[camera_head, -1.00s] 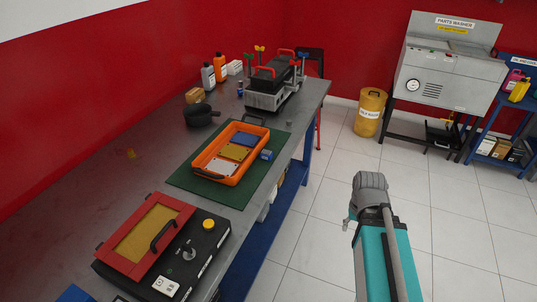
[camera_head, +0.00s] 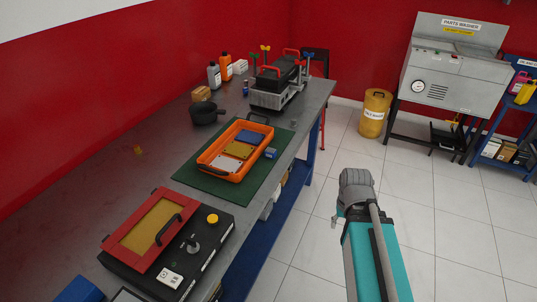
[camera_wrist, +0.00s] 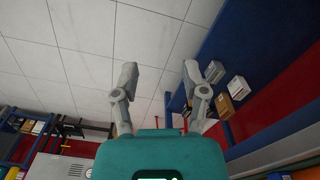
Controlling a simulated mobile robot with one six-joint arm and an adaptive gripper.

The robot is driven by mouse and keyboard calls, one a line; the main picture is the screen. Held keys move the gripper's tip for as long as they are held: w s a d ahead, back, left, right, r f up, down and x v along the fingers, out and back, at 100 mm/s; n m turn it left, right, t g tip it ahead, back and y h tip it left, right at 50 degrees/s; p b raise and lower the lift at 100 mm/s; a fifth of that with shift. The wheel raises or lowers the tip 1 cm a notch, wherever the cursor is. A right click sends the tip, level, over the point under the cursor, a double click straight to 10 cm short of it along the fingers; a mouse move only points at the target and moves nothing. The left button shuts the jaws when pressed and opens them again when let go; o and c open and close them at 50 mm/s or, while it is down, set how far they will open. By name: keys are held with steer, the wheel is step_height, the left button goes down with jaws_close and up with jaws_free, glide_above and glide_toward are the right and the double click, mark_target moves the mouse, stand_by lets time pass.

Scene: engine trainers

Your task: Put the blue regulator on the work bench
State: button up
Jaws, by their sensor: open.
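A small blue block-like part (camera_head: 271,154), probably the blue regulator, lies on the green mat (camera_head: 211,191) just right of the orange tray (camera_head: 209,165). The mat lies on the grey work bench (camera_head: 138,172). My gripper (camera_wrist: 160,72) shows in the wrist view with its two grey fingers spread apart and nothing between them. It faces the tiled floor, away from the bench top. In the head view my arm stands over the floor to the right of the bench, and the fingers cannot be made out.
A black-and-red case (camera_head: 165,240) stands at the bench's near end. A black pan (camera_head: 206,113), bottles (camera_head: 226,66) and an engine unit (camera_head: 280,82) stand farther back. A yellow bin (camera_head: 374,113) and a parts washer (camera_head: 448,75) are beyond. The tiled floor between is clear.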

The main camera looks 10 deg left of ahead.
steer(key=shift+a, duration=0.15)
steer(key=o, duration=0.3)
steer(key=shift+w+a, duration=0.1)
steer(key=shift+o, duration=0.3)
steer(key=shift+w+r, duration=0.1)
steer(key=m+t+y+p, duration=0.1)
steer(key=m+y+p, duration=0.3)
steer(key=m+p, duration=1.6)
glide_toward(271, 149)
step_height(271, 149, up, 3)
steer(key=d+m+b, duration=0.2)
steer(key=shift+s+a, duration=0.2)
steer(key=shift+s, duration=0.1)
steer(key=shift+b, duration=0.3)
steer(key=b+x, duration=0.7)
steer(key=x, duration=0.1)
steer(key=shift+w+a+f+b, duration=0.15)
steer(key=shift+a+f+b, duration=0.1)
steer(key=shift+b, duration=0.1)
